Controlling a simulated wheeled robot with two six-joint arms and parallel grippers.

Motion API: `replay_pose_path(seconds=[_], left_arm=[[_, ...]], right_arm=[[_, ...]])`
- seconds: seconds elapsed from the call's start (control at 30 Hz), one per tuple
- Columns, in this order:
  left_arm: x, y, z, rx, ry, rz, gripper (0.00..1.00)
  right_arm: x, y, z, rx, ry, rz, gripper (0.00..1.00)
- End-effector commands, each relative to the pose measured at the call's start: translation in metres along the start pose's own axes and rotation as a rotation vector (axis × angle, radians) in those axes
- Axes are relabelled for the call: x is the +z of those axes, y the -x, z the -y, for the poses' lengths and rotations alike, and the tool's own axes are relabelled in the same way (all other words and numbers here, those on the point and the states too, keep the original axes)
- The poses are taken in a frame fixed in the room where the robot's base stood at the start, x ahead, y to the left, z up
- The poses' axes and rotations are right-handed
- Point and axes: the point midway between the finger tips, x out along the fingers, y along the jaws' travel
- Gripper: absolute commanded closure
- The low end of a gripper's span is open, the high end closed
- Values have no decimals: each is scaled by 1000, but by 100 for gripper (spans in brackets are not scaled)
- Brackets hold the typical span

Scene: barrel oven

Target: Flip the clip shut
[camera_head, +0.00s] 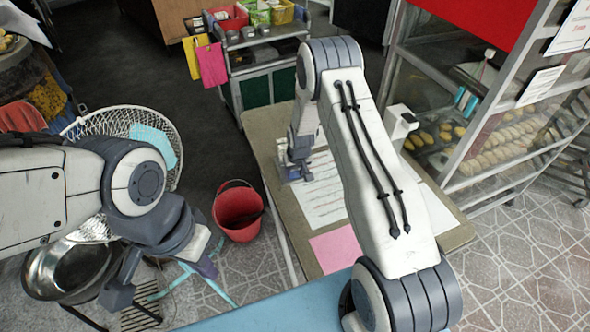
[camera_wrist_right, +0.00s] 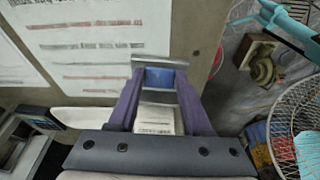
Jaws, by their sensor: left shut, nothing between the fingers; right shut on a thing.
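My right gripper (camera_head: 299,165) is at the left edge of the table, over the papers. In the right wrist view its purple fingers (camera_wrist_right: 160,82) are shut on a small piece with a blue face and a silver bar, which I take to be the clip (camera_wrist_right: 160,58). A pale block (camera_wrist_right: 156,118) shows between the fingers, nearer the wrist. In the head view the clip is small and mostly hidden by the gripper, so its hinge position cannot be told. My left gripper (camera_head: 208,268) is shut and empty, low at the left, away from the table.
The table (camera_head: 262,125) holds printed sheets (camera_head: 322,195) and a pink sheet (camera_head: 336,248). A red bucket (camera_head: 238,212) stands on the floor left of it. A wire basket (camera_head: 95,125) and metal bowl (camera_head: 70,268) are near my left arm. A glass cabinet (camera_head: 470,150) stands right.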

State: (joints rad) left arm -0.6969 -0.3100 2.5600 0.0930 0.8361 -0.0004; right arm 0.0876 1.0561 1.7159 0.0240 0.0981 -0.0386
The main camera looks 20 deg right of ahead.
Motion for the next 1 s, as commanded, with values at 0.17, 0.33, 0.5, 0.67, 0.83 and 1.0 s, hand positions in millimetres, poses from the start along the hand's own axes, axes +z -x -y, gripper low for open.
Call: replay_pose_path(seconds=[0.17, 0.33, 0.5, 0.67, 0.83, 1.0], left_arm=[[0, 5, 0, 0, 0, 0, 100], [0, -6, 0, 0, 0, 0, 100], [1, -18, 1, 0, 0, 0, 100], [2, -26, 2, 0, 0, 0, 100], [2, -30, 2, 0, 0, 0, 100], [2, -30, 2, 0, 0, 0, 100]], right_arm=[[-9, 0, 0, -4, -2, 110, 100], [-17, -1, 1, -2, 0, 217, 100], [-22, -1, 1, -2, 1, 308, 100], [-26, 1, 1, -2, 1, 368, 100], [-28, 3, 1, -1, 1, 404, 100], [-28, 5, 1, -2, 1, 416, 100]])
